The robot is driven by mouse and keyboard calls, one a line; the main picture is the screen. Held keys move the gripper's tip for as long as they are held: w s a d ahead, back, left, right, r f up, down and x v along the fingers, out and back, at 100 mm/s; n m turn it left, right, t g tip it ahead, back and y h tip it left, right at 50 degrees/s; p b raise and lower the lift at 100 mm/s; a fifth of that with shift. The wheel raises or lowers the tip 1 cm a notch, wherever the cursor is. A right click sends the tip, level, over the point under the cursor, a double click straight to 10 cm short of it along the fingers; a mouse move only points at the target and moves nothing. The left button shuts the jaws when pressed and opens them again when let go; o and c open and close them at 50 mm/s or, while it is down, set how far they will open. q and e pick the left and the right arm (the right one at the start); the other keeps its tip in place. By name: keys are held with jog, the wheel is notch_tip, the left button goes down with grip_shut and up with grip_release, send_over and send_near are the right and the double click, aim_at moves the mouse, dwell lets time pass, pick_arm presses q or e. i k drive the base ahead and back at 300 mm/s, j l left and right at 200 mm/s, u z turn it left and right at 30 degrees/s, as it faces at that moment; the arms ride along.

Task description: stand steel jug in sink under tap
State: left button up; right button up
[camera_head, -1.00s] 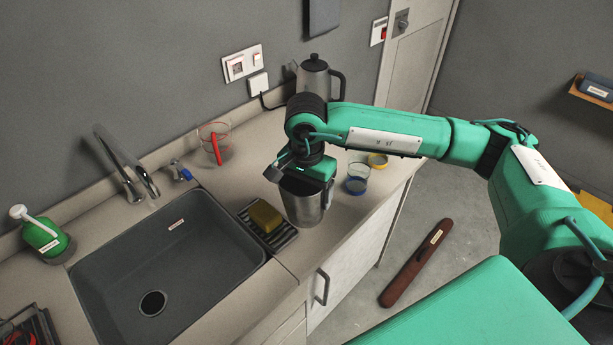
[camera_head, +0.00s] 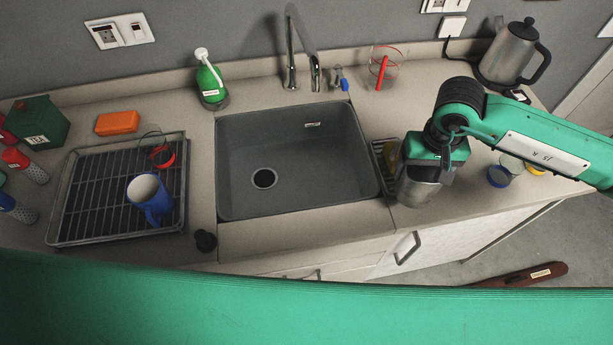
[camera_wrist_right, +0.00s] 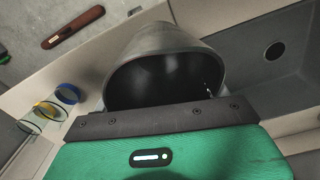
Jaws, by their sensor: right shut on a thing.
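The steel jug (camera_head: 417,190) is at the counter's front edge, right of the sink. My right gripper (camera_head: 433,152) is shut on it from above, at its rim. In the right wrist view the jug's open mouth (camera_wrist_right: 165,75) faces the camera, beside my gripper (camera_wrist_right: 160,118), and looks empty. I cannot tell whether its base touches the counter. The grey sink (camera_head: 235,175) is empty, with a dark drain. The tap (camera_head: 291,55) stands behind it, its spout over the back edge. My left gripper is not in view.
A yellow sponge (camera_head: 391,153) on a ribbed rack lies between sink and jug, partly hidden. A kettle (camera_head: 508,55), a red-handled clear cup (camera_head: 383,70) and small jars (camera_head: 500,174) stand to the right. A green bottle (camera_head: 210,82) and a drying rack (camera_head: 85,205) are left.

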aim_at(320, 189)
jog(key=l+u, duration=0.1)
jog(key=u, duration=1.1)
jog(key=k+l+u, duration=0.3)
jog(key=i+l, duration=0.05)
jog(key=l, duration=0.05)
